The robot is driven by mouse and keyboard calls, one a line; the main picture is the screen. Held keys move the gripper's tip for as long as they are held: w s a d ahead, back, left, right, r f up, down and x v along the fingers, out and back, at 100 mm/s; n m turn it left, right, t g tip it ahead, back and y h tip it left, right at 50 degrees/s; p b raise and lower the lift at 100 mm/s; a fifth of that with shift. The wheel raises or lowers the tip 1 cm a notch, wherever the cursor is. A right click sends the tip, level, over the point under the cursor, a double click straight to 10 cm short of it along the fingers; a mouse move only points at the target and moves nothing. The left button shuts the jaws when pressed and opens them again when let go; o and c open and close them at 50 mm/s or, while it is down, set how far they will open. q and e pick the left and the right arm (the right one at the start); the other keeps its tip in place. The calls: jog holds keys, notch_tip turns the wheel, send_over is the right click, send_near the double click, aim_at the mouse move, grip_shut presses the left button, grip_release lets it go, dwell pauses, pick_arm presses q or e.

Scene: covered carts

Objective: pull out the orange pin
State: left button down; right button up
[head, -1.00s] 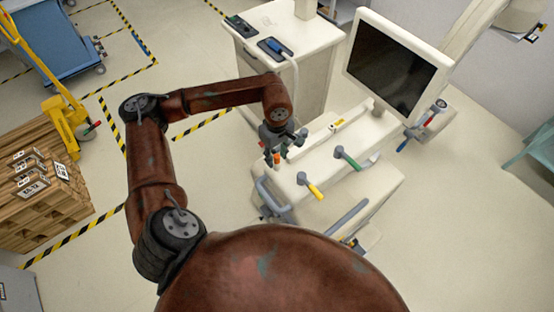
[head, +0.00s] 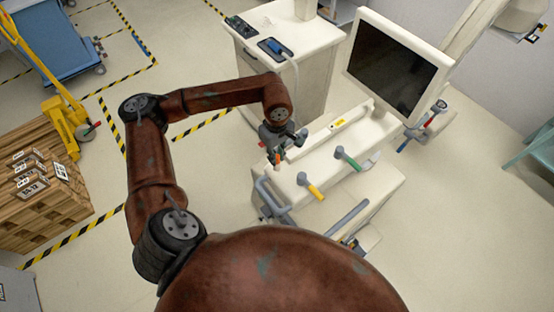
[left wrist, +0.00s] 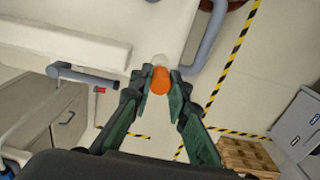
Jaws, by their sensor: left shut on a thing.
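The orange pin (left wrist: 160,79) shows as an orange cylinder between my fingertips in the left wrist view. In the head view only a small part of it shows at the jaws, above the left end of the white cart (head: 325,155). My left gripper (head: 276,158) comes down over the pin. Its green-sided fingers (left wrist: 160,92) are shut on the pin, one on each side. The pin's lower end is hidden in these views, so I cannot tell how it sits in the cart. My right gripper is not in view.
A yellow-tipped handle (head: 313,189) and a green-tipped handle (head: 347,157) stand on the same cart. A grey rail (head: 268,193) is near my gripper. A monitor (head: 397,66) rises behind. A white cabinet (head: 318,50) stands further back.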

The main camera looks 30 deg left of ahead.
aim_at(277, 156)
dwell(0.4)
pick_arm(q)
jog(key=shift+r, duration=0.85)
jog(key=shift+r+p, duration=0.9)
jog(key=shift+r, duration=1.25)
